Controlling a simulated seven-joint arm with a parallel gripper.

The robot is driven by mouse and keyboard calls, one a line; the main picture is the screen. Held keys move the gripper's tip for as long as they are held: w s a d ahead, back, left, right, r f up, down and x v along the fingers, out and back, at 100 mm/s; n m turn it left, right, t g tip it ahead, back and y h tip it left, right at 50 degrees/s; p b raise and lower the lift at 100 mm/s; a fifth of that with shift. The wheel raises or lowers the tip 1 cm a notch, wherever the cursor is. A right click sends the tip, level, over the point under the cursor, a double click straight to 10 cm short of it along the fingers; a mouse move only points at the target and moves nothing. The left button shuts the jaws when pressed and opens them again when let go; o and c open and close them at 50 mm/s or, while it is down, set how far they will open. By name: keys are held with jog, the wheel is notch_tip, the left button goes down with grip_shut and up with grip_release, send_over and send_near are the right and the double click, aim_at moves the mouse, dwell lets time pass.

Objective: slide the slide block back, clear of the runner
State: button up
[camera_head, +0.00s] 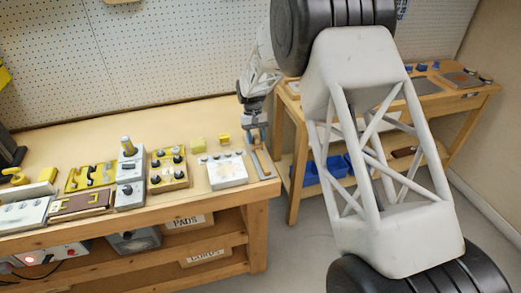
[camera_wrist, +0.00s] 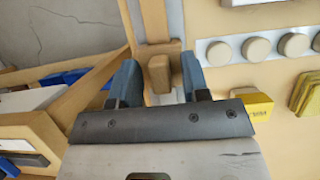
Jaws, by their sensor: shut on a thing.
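The slide block (camera_wrist: 158,74) is a small light-wood block between my fingers in the wrist view. My gripper (camera_wrist: 160,66) has one blue-grey finger on each side of it and is shut on it. In the wrist view the runner (camera_wrist: 154,22), a narrow wooden strip, stretches away beyond the block. In the head view my gripper (camera_head: 257,140) points down at the right end of the bench, over the runner (camera_head: 264,164). There the block is too small and too covered by the fingers to make out. I cannot tell whether block and runner still overlap.
A white panel with round knobs (camera_head: 227,170) stands close to the left of the runner. Yellow blocks (camera_head: 198,145) lie behind it. Several control boxes and trays fill the bench further left. The bench's right edge is close by; a second bench (camera_head: 430,95) stands beyond.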

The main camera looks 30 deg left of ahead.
jog(key=shift+x, duration=0.9)
jog(key=shift+w+a+f, duration=0.1)
jog(key=shift+w+a, duration=2.15)
jog(key=shift+w, duration=0.05)
jog(key=shift+c, duration=0.2)
jog(key=o, duration=0.3)
jog(key=shift+a, duration=0.1)
jog(key=shift+o, duration=0.2)
jog(key=shift+w+a+r, duration=0.1)
jog(key=shift+r, duration=1.25)
jog(key=shift+w+a+r, duration=0.1)
jog(key=shift+r, duration=1.25)
notch_tip(320, 180, up, 7)
